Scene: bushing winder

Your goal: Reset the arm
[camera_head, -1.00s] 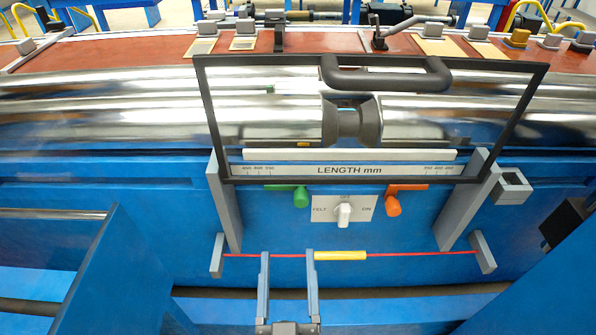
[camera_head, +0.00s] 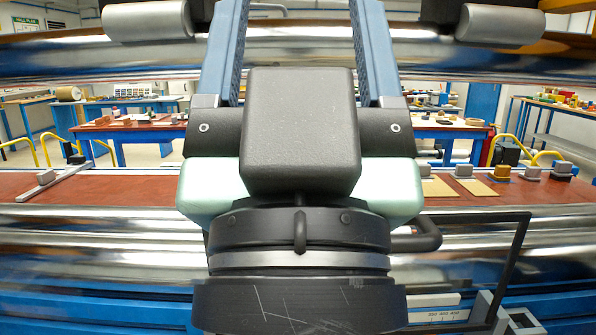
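My gripper (camera_head: 300,30) fills the middle of the head view, very close to the camera and pointing up and away. Its two blue fingers stand wide apart with nothing visible between them. The fingertips run to or past the top edge, so their ends are not clear. The gripper's dark body hides the centre of the machine behind it. No object is seen in its grasp.
Shiny horizontal rollers (camera_head: 100,235) of the winder lie below, with a red-brown table top (camera_head: 110,190) behind them. The black guard frame (camera_head: 515,265) shows at lower right. Small grey blocks (camera_head: 497,173) sit on the table top. Workbenches stand farther back.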

